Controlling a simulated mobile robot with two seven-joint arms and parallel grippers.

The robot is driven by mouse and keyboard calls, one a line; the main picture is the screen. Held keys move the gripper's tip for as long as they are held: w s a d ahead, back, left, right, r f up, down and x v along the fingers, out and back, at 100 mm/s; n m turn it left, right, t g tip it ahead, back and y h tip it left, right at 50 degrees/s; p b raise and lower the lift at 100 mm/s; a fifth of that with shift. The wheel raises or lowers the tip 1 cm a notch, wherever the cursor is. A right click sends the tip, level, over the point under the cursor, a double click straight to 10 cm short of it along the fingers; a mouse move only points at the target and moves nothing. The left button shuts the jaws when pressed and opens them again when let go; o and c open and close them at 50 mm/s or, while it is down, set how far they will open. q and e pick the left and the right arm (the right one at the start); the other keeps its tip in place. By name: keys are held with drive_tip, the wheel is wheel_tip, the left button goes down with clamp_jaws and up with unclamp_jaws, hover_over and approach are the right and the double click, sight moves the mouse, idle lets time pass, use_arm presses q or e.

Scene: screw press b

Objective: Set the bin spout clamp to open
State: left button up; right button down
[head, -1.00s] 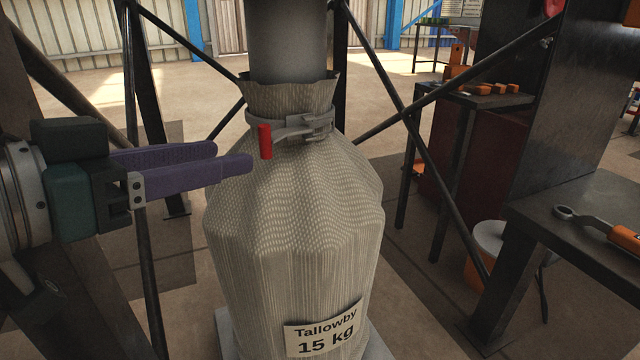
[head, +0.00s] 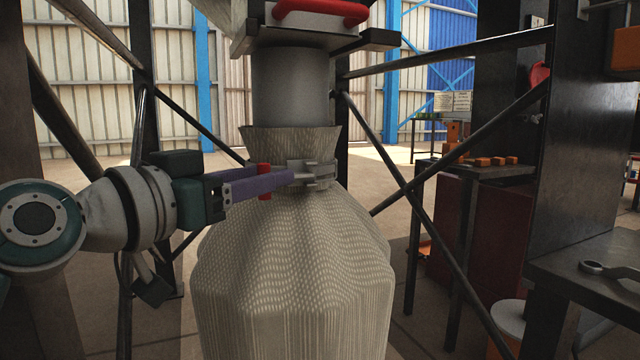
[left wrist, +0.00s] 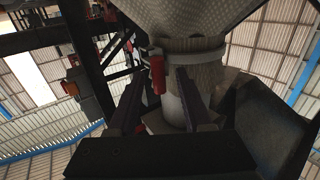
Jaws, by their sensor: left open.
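The bin spout clamp (head: 322,172) is a grey metal band with a latch around the neck of a woven bag (head: 290,260), below the grey spout (head: 290,90). Its red handle (head: 264,167) hangs upright at the left of the latch, partly hidden behind my fingers in the head view. My left gripper (head: 284,181) is open, its purple fingers level with the handle. In the left wrist view, the red handle (left wrist: 157,75) shows between the two finger lines, nearer the left finger. The grey band (left wrist: 200,57) lies just beyond. Contact cannot be told. My right gripper is not in view.
A red bar handle (head: 320,10) sits above the spout. Dark frame posts and diagonal braces (head: 445,150) stand around the bag. A bench (head: 590,265) with a wrench (head: 605,268) is at the right. Open floor shows behind.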

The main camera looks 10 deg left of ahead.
use_arm(q)
drive_tip(key=shift+w+d, duration=0.25)
drive_tip(key=shift+w, duration=0.2)
clamp_jaws()
idle(1.2)
